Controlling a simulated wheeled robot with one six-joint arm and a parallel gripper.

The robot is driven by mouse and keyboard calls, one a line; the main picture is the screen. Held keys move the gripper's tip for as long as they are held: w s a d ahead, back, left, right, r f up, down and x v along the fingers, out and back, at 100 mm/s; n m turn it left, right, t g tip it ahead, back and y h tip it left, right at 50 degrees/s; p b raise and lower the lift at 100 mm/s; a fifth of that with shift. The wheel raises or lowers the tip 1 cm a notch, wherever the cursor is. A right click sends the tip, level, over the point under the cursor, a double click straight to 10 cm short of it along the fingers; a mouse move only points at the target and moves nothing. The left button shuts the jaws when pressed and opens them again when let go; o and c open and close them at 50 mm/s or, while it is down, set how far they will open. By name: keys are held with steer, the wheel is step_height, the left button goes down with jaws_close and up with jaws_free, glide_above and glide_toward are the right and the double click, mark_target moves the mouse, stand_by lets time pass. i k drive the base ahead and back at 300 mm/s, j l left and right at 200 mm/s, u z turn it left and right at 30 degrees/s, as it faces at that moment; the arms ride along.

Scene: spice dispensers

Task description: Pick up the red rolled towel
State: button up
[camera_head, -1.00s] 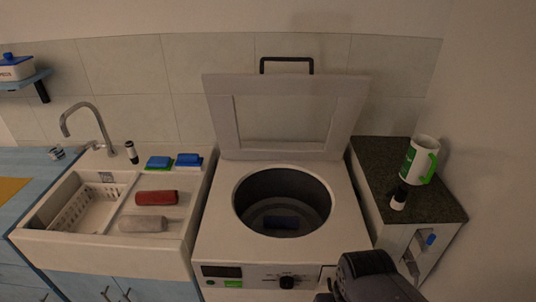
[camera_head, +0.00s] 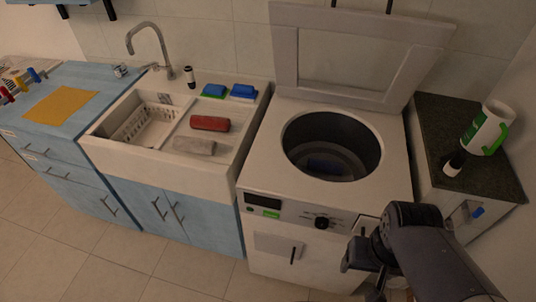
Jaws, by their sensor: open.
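The red rolled towel (camera_head: 210,123) lies on the right, flat part of the white sink unit (camera_head: 212,173). A grey rolled towel (camera_head: 194,146) lies just in front of it, close by. My gripper (camera_head: 368,272) is at the lower right, low in front of the washing machine, well to the right of the red towel and apart from it. It is open with nothing seen between its fingers, though its fingertips are dark and partly hard to make out.
The top-loading washing machine (camera_head: 258,150) stands open, with a dark blue item (camera_head: 325,163) inside. A faucet (camera_head: 150,40) rises behind the basket (camera_head: 147,122). Floor in front is clear.

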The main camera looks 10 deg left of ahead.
mark_target(219, 124)
steer(key=i+j, duration=0.15)
steer(key=j, duration=0.3)
steer(key=i+j+z, duration=0.15)
steer(key=j, duration=0.25)
steer(key=i+j, duration=0.1)
steer(key=j, duration=0.35)
steer(key=i+j+z, duration=0.1)
steer(key=j, duration=0.35)
